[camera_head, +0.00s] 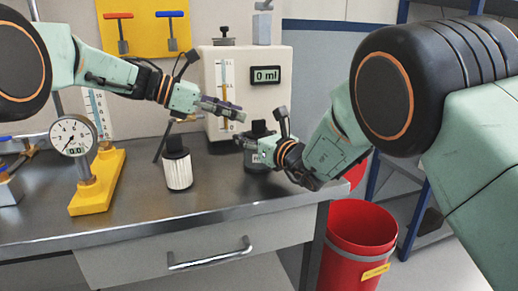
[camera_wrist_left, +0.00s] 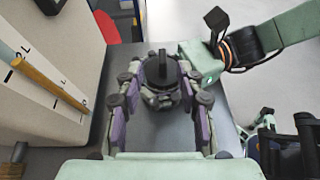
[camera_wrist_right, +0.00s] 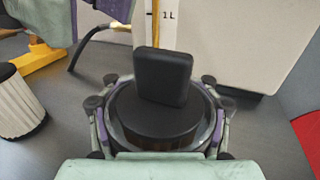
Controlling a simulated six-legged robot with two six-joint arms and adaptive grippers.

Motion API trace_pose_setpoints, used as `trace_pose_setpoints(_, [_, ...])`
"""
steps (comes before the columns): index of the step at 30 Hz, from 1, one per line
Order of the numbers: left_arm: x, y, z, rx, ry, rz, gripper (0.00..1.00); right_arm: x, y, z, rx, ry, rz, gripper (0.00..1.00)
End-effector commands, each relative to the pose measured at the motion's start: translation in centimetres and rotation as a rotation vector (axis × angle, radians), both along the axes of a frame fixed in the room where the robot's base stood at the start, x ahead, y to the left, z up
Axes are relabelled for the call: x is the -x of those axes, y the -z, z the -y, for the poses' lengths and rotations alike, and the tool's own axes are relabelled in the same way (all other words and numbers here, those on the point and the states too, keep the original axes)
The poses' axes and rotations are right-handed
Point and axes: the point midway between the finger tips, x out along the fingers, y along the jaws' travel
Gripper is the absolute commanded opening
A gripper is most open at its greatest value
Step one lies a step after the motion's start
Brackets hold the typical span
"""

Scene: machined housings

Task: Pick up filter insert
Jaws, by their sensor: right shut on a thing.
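The filter insert (camera_head: 178,169) is a white pleated cylinder with a black top. It stands upright on the bench, left of both grippers, and shows at the left edge of the right wrist view (camera_wrist_right: 16,103). A dark round housing (camera_head: 258,163) with a black lid and upright handle (camera_wrist_right: 162,77) stands on the bench. My right gripper (camera_head: 246,144) is shut around this housing, its fingers on both sides. My left gripper (camera_head: 238,113) is open and empty above the housing. In the left wrist view its fingers are spread, with the housing (camera_wrist_left: 160,72) visible between them.
A white dispenser (camera_head: 230,75) reading 0 ml stands behind the grippers. A dial gauge on a yellow stand (camera_head: 97,183) is at the left. A red bin (camera_head: 357,240) stands beyond the bench's right edge. The front bench top (camera_head: 130,225) is clear.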

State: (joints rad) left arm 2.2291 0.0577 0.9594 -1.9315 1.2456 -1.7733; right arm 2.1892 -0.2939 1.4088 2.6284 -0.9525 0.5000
Motion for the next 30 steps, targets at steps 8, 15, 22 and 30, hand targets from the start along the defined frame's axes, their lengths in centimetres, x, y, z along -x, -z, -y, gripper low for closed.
trace_pose_setpoints(8, [-0.5,0.9,1.9,0.0,-0.001,-0.001,0.38,0.0,0.1,0.0,0.0,0.001,-0.002,0.21])
trace_pose_setpoints(15, [-0.6,2.4,4.2,-0.001,0.001,-0.003,0.38,0.0,0.1,0.0,0.0,0.001,-0.002,0.21])
trace_pose_setpoints(22, [-1.3,3.3,6.2,0.001,-0.001,0.0,0.38,0.0,0.1,0.0,0.0,0.001,-0.002,0.21])
trace_pose_setpoints(30, [-1.3,3.2,6.2,0.0,-0.001,-0.001,0.29,0.0,0.1,0.0,0.0,0.001,-0.002,0.21])
